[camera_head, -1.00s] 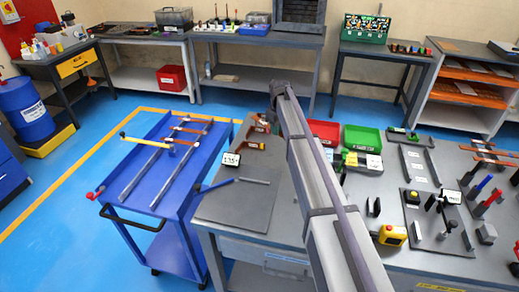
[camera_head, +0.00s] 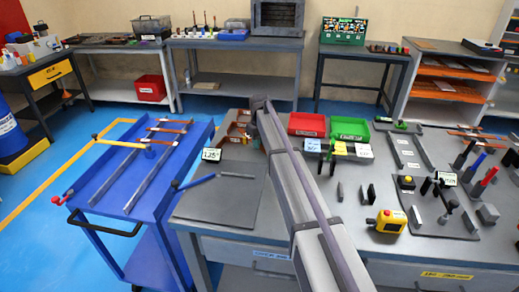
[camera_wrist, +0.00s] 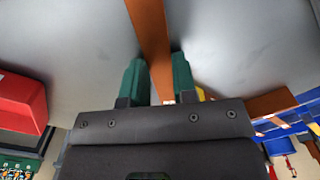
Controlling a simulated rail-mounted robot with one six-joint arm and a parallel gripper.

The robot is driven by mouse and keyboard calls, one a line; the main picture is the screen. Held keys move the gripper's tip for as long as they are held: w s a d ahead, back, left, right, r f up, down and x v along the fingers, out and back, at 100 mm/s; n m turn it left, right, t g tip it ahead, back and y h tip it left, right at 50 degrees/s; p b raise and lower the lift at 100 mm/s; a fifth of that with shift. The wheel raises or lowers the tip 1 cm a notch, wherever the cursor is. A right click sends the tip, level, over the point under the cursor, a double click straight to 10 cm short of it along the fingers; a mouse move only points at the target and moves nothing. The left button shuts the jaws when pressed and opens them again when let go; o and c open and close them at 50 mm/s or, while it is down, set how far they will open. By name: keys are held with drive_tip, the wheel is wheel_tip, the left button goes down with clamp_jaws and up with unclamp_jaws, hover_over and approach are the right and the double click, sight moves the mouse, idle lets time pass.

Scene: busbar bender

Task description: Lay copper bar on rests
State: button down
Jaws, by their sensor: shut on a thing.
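A copper bar (camera_wrist: 154,45) runs between the green fingers of my gripper (camera_wrist: 157,82) in the wrist view, reaching away past the fingertips. The fingers are shut on it. In the head view my arm covers the gripper and most of the bar. Other copper bars (camera_head: 165,130) lie across two grey rails on the blue trolley (camera_head: 107,183) at the left. Small dark upright blocks (camera_head: 371,193) stand on the grey bench (camera_head: 325,235); I cannot tell whether these are the rests.
A red bin (camera_head: 306,124) and a green bin (camera_head: 350,129) stand at the bench's back. A yellow button box (camera_head: 388,222) and a black plate with levers (camera_head: 430,207) are on the right.

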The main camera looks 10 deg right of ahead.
drive_tip(key=shift+r, duration=0.2)
drive_tip(key=shift+f, duration=0.25)
drive_tip(key=c, duration=0.9)
unclamp_jaws()
drive_tip(key=shift+r, duration=0.1)
wheel_tip(320, 180, up, 13)
drive_tip(key=p, duration=1.2)
drive_tip(key=shift+f, duration=0.2)
drive_tip(key=shift+o, duration=0.3)
drive_tip(key=s+d+m, duration=0.1)
drive_tip(key=s+m, duration=0.4)
drive_tip(key=s, duration=3.7)
drive_tip(key=shift+d+f, duration=0.15)
drive_tip(key=shift+d, duration=0.1)
drive_tip(key=shift+w, duration=0.1)
